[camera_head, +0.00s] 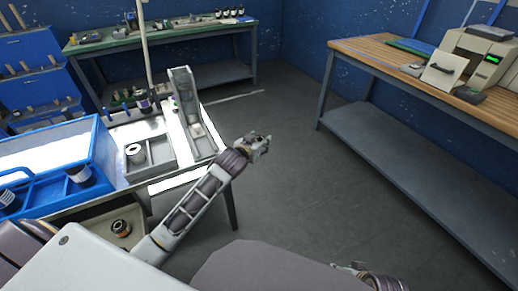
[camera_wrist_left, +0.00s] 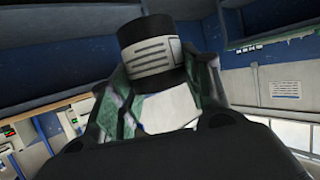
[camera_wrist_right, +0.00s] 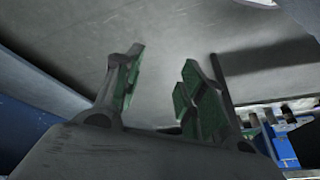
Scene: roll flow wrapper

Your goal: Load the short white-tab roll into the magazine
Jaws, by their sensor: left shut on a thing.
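My left gripper (camera_head: 258,146) is out over the floor, to the right of the workbench. In the left wrist view its green-padded fingers (camera_wrist_left: 160,95) are shut on a dark roll (camera_wrist_left: 150,48) with a white, line-printed label. Its tab and length are hard to judge, and it barely shows in the head view. A tall grey upright channel (camera_head: 184,92), which looks like the magazine, stands at the bench's right end, left of and beyond this gripper. My right gripper (camera_head: 350,268) is low at the bottom edge; in its wrist view the fingers (camera_wrist_right: 155,85) are apart and empty.
A grey tray (camera_head: 160,172) on the bench holds a pale roll (camera_head: 135,152). A blue bin (camera_head: 105,150) holds dark rolls, and another roll (camera_head: 121,228) lies in a lower tray. A wooden-topped bench (camera_head: 365,48) stands right. The floor (camera_head: 310,170) between is clear.

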